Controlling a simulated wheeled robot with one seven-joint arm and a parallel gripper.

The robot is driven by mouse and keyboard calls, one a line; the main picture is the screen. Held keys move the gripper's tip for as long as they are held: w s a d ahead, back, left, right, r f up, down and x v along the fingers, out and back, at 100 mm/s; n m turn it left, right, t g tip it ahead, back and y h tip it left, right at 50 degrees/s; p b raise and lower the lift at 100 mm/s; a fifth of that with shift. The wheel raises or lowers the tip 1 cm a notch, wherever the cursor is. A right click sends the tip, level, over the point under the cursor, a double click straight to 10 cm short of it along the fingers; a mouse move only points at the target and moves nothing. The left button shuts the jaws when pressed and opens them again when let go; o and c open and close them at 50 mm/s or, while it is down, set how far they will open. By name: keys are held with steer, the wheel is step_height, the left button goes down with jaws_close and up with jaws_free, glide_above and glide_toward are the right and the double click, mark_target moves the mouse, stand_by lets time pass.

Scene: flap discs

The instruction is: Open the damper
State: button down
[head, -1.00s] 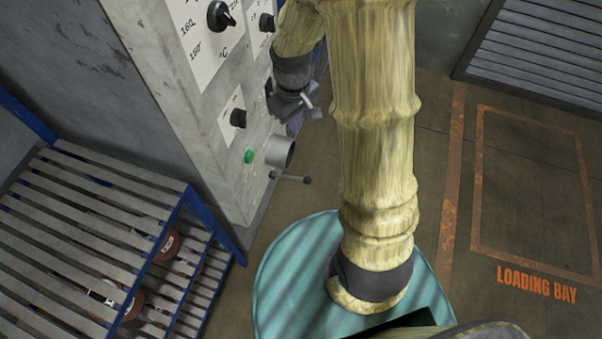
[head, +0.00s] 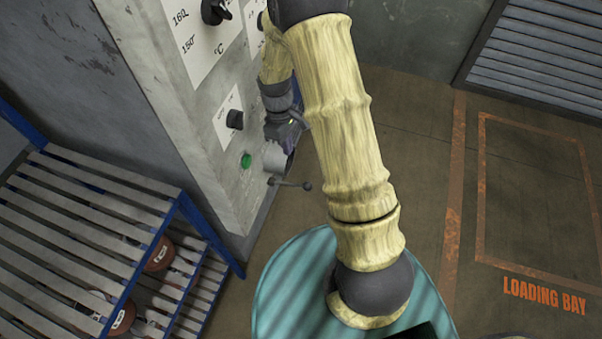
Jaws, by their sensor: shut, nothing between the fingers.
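The damper is a short grey pipe stub (head: 275,157) on the panel's lower right. Its dark lever (head: 290,184) ends in a round knob and lies roughly level below the stub, pointing right. My gripper (head: 297,122) is shut and empty, just above the stub and partly in front of its upper part. The fingertips are small and partly hidden by my wrist, and I cannot tell whether they touch the stub. The lever is apart from the gripper.
A green button (head: 246,161) and a black knob (head: 235,120) sit on the grey panel left of the stub. A blue-framed slatted rack (head: 85,215) with reddish discs stands at lower left. Open floor with a marked loading bay (head: 535,200) lies to the right.

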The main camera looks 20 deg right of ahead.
steer(key=p, duration=0.1)
glide_above(290, 184)
steer(key=w+d, duration=0.1)
steer(key=w+x, duration=0.2)
steer(key=x, duration=0.6)
steer(key=shift+s+d+f+p, duration=0.3)
steer(key=shift+s+d+f, duration=0.15)
steer(key=shift+s+f, duration=0.15)
steer(key=shift+s+d+f+p, duration=0.3)
steer(key=shift+s+d+f, duration=0.2)
steer(key=shift+f, duration=0.15)
steer(key=shift+f, duration=0.1)
